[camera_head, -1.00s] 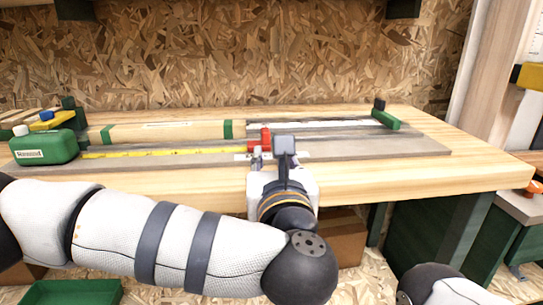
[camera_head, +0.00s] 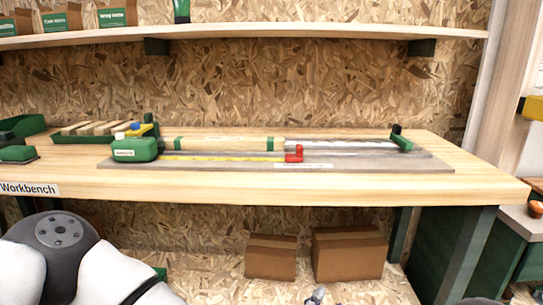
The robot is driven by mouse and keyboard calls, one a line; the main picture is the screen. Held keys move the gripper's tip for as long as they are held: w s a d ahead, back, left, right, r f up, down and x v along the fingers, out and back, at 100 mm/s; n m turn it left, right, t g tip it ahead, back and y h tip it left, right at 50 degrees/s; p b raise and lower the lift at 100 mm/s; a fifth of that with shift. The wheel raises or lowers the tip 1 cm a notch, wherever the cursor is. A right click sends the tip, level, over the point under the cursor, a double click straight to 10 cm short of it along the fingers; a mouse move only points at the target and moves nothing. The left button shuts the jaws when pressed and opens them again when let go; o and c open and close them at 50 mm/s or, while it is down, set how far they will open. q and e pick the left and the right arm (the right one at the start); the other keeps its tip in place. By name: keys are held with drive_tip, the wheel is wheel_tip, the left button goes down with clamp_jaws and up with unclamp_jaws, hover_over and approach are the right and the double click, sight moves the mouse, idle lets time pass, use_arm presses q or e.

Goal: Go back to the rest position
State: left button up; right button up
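My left arm shows only as white and dark links in the lower left corner, in front of the bench. Neither of my grippers can be made out. A small grey part peeks in at the bottom edge right of centre, too little to identify. The workbench (camera_head: 330,188) carries a grey board (camera_head: 420,163) with a green tape-measure body (camera_head: 135,149), a yellow tape (camera_head: 220,158), a red stop (camera_head: 294,153), a wooden bar with green bands (camera_head: 230,144) and a green end stop (camera_head: 401,142). No gripper touches them.
Two cardboard boxes (camera_head: 271,257) (camera_head: 348,254) stand under the bench. A shelf (camera_head: 300,32) with several small boxes runs above. A green tray of wooden strips (camera_head: 88,130) lies at the bench's left. A green cabinet (camera_head: 490,250) stands at right. The bench's front strip is clear.

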use_arm(q)
drive_tip(key=s+a+f+m+g+p, duration=0.1)
drive_tip(key=s+a+f+m+g, duration=0.3)
drive_tip(key=s+a+f+m, duration=0.25)
drive_tip(key=s+a+f+m+g+p, duration=0.25)
drive_tip(key=s+f+m, duration=0.35)
drive_tip(key=s, duration=0.4)
drive_tip(key=s+a+f+m+g+y+p, duration=0.2)
drive_tip(key=s+a+m+g+y, duration=0.3)
drive_tip(key=s+a, duration=1.7)
drive_tip(key=s+m+g, duration=0.2)
drive_tip(key=m+g, duration=0.2)
drive_tip(key=shift+y, duration=0.3)
use_arm(e)
drive_tip(key=w+r+t, duration=0.2)
drive_tip(key=w+r, duration=0.4)
drive_tip(key=r, duration=0.1)
drive_tip(key=shift+w+r+t, duration=0.15)
drive_tip(key=shift+r+t, duration=0.1)
drive_tip(key=shift+t, duration=0.05)
drive_tip(key=shift+a, duration=0.1)
